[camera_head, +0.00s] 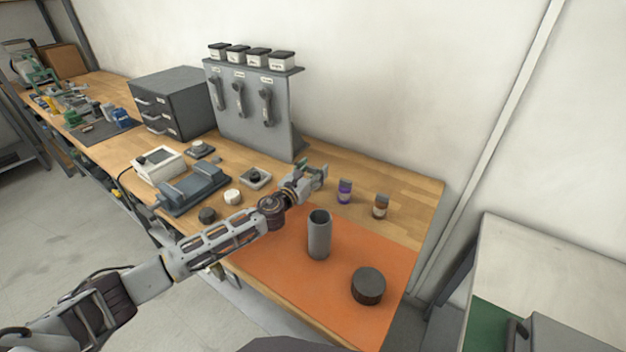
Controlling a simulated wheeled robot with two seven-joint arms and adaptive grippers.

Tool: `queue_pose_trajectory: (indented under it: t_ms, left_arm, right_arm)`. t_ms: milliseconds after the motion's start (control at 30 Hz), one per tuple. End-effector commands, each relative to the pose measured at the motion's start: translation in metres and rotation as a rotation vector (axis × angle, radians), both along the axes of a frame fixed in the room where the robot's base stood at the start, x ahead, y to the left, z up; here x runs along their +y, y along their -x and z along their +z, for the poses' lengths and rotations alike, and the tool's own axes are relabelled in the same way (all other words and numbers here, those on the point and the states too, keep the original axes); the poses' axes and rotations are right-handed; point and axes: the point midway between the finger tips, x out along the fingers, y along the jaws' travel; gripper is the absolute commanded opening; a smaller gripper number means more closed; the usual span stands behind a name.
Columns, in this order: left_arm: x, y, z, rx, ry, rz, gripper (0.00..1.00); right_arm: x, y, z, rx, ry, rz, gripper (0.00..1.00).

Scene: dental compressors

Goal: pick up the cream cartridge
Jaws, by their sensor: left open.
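A small cream-coloured round piece (232,196), the only cream cylinder I can make out, sits on the wooden bench beside the grey vise-like fixture. I cannot tell for certain that it is the cartridge. My left gripper (316,175) is open over the bench, to the right of the cream piece and apart from it, left of the two small bottles. I see nothing clearly held in it. My right gripper is not in view.
An orange mat (275,267) bears an upright grey open-topped cylinder (319,236) and a dark round cap (367,286). A purple-labelled bottle (344,192) and a brown bottle (380,206) stand behind. A grey tool panel (248,118) and drawer cabinet (185,90) stand at the back.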

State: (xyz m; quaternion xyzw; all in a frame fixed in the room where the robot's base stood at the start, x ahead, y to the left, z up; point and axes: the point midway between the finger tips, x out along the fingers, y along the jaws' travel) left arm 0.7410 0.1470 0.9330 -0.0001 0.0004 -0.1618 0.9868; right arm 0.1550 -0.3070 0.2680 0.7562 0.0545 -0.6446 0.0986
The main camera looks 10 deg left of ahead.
Motion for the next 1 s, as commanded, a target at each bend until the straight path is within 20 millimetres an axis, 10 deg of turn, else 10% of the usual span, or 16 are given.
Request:
queue_pose_trajectory:
  t_ms: [467,867,1000]
  left_arm:
    - [-0.0005,-0.0009,0.0002,0.0,0.0,0.0,0.6]
    - [-0.0004,-0.0008,0.0001,0.0,0.0,0.0,0.11]
    - [-0.0004,-0.0009,0.0004,-0.001,0.0,0.0,0.09]
  right_arm:
    - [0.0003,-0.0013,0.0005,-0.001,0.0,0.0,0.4]
    - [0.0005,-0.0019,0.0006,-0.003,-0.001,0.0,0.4]
    - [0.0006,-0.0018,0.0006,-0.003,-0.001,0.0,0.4]
